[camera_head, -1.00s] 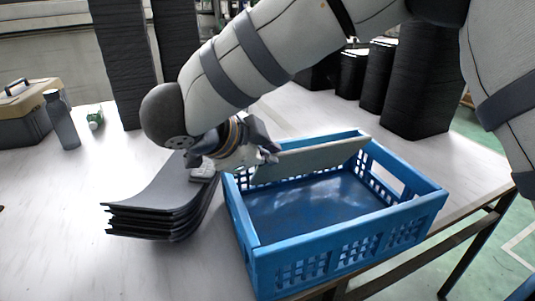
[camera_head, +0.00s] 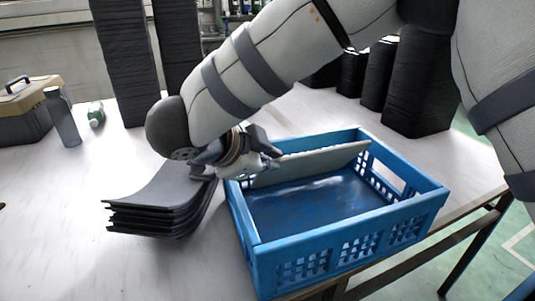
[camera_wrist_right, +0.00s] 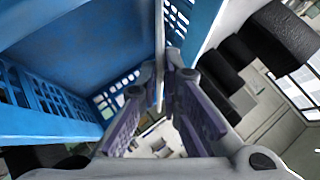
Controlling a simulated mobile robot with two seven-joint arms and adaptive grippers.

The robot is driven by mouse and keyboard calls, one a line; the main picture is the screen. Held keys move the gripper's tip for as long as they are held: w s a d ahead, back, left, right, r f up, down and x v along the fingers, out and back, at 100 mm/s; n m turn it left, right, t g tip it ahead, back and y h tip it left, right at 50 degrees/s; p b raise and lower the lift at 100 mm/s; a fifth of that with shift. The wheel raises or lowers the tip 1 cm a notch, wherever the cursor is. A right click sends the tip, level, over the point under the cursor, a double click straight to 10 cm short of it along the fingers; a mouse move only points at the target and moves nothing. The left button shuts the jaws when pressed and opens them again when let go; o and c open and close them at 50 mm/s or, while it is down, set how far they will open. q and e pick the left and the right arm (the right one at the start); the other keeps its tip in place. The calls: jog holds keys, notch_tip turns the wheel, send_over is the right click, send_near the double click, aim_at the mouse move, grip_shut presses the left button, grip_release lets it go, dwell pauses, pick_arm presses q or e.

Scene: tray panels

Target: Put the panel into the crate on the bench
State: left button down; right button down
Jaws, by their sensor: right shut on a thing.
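The blue crate (camera_head: 345,240) stands on the white bench (camera_head: 90,240) near its front right edge. The pale grey-green panel (camera_head: 318,163) is inside the crate along its back side, tilted. My right gripper (camera_head: 272,157) is at the crate's back left corner, shut on the left end of the panel. In the right wrist view the gripper (camera_wrist_right: 160,100) has the panel (camera_wrist_right: 159,50) edge-on between its fingers, with the crate (camera_wrist_right: 60,110) to the left. The panel's lower edge is low in the crate; I cannot tell whether it touches the floor. My left gripper is not in view.
A stack of curved dark grey panels (camera_head: 160,205) lies left of the crate. Tall black stacks (camera_head: 415,85) stand at the back right and back left (camera_head: 122,60). A toolbox (camera_head: 28,112), a grey bottle (camera_head: 62,118) and a small green bottle (camera_head: 96,115) are at the far left.

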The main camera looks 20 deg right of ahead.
jog(key=shift+f, duration=1.05)
dwell(0.6)
jog(key=c, duration=1.7)
grip_release()
jog(key=v, duration=1.2)
